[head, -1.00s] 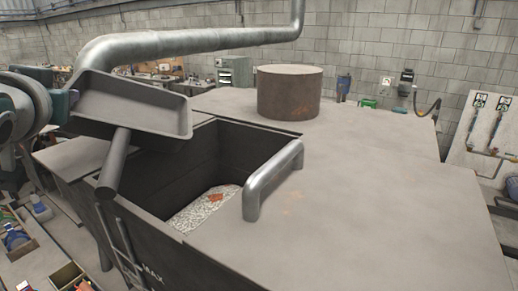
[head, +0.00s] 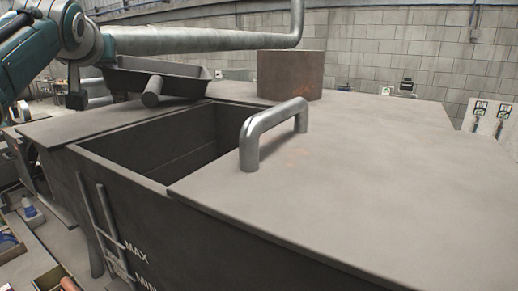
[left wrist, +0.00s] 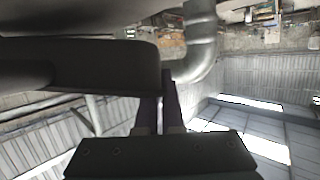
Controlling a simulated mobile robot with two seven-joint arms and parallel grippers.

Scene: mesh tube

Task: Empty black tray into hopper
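The black tray (head: 185,82) is a shallow dark pan with a thick round handle (head: 152,92) sticking out toward me. In the head view it hangs just above the hopper's back left edge and looks roughly level; its inside is mostly hidden. My left gripper (head: 78,95) is at the tray's left end. In the left wrist view its fingers (left wrist: 165,105) close on the edge of the tray (left wrist: 110,72). The hopper (head: 110,165) is a large dark metal bin with an open rectangular mouth; its contents are hidden from this angle. My right gripper is not in view.
A flat lid (head: 360,190) with a raised metal handle (head: 272,130) covers the hopper's right side. A brown cylinder (head: 290,75) stands on top behind. A thick silver pipe (head: 200,40) runs behind the tray.

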